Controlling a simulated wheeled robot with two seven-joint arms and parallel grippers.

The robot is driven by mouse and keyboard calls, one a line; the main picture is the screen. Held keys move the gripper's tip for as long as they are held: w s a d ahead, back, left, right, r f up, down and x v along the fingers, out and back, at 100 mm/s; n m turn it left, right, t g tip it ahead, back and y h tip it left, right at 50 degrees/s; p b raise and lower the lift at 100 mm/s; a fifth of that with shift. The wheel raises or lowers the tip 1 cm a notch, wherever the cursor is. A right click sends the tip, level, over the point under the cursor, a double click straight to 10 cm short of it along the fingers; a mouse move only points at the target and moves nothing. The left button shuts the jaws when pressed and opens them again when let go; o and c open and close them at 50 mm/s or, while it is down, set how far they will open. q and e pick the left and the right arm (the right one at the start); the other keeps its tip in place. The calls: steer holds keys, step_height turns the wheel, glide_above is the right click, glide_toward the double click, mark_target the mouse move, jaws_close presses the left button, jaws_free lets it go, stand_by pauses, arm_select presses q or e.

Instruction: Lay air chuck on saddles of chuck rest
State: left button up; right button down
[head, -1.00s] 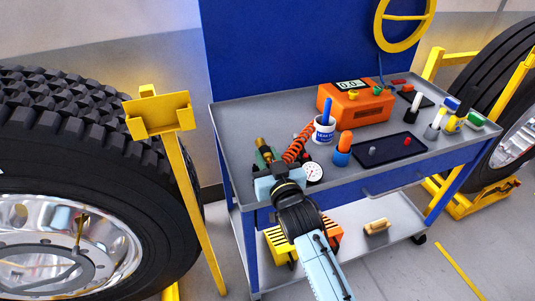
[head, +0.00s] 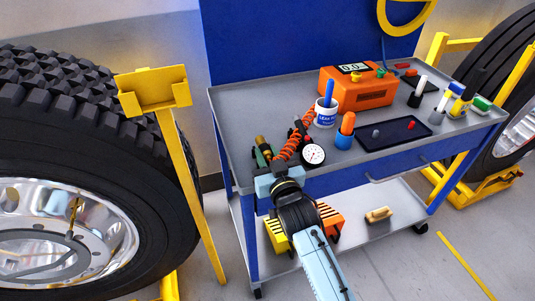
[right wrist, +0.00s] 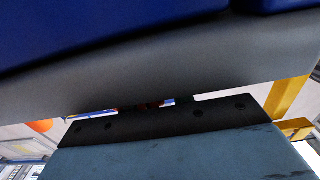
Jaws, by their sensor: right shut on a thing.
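My right gripper (head: 274,181) is at the front left corner of the tool cart's top, shut on the air chuck. The chuck's brass end (head: 261,142) shows just beyond the jaws; the jaws hide the rest. An orange coiled hose (head: 297,138) runs up close to it. Small dark green parts (head: 258,158) show next to the brass end; I cannot tell whether they are the chuck rest's saddles or whether the chuck touches them. The right wrist view shows mostly my own gripper and a close grey and blue surface. My left gripper is not in view.
On the cart top (head: 243,108), a round gauge (head: 313,154) stands right of my gripper. A white cup (head: 325,114), an orange box (head: 357,92) and a black tray (head: 394,134) lie beyond. A yellow post (head: 181,170) and large tyre (head: 60,140) stand left.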

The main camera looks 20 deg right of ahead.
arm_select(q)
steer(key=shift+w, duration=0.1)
arm_select(e)
steer(key=shift+f, duration=0.1)
steer(key=c, duration=1.1)
jaws_free()
steer(key=shift+s, duration=0.15)
steer(key=shift+s, duration=0.35)
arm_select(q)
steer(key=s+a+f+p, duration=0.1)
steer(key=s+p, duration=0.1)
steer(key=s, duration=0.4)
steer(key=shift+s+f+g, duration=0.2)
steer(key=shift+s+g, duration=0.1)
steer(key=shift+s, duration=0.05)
arm_select(e)
steer(key=s, duration=1.2)
steer(key=shift+s+d, duration=0.2)
steer(key=shift+d, duration=0.1)
